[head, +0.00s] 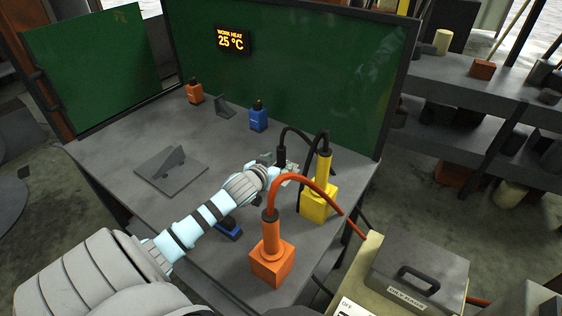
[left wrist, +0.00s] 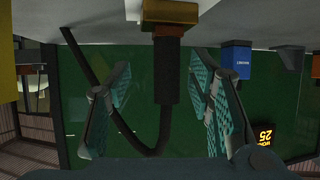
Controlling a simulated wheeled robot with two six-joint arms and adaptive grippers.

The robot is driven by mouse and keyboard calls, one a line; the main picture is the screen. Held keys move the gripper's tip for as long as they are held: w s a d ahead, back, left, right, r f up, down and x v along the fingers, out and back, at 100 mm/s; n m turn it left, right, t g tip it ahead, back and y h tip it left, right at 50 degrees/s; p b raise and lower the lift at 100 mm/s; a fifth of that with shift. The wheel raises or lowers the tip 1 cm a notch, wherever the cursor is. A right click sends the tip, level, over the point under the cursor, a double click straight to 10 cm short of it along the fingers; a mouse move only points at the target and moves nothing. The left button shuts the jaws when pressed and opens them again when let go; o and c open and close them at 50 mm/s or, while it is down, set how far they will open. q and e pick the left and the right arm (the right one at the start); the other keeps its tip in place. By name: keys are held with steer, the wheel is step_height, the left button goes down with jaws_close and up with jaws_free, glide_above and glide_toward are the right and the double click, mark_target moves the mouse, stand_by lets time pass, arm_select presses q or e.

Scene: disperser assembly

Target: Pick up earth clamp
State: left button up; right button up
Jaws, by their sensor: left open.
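A black upright handle with a black cable, likely the earth clamp (head: 281,151), stands on the grey table (head: 110,150); no label on it can be read. In the left wrist view the black handle (left wrist: 167,75) sits on a dull yellow block, with its cable looping to the left. My left gripper (head: 279,168) reaches over the table at this handle. Its teal fingers are open, one on each side of the handle in the left wrist view, with gaps visible. In the head view my gripper hides the handle's base. My right gripper is not in view.
A yellow block with a yellow handle (head: 323,172) stands close right of my gripper. An orange block (head: 271,262) with an orange cable stands in front. A grey box (head: 418,272) is right.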

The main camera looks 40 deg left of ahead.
mark_target(279, 159)
arm_select(q)
steer(key=b+x, duration=0.1)
steer(key=x, duration=0.4)
steer(key=shift+a+r+b, duration=0.2)
steer(key=shift+a+b, duration=0.2)
steer(key=shift+c, duration=0.3)
steer(key=shift+r, duration=0.15)
jaws_close()
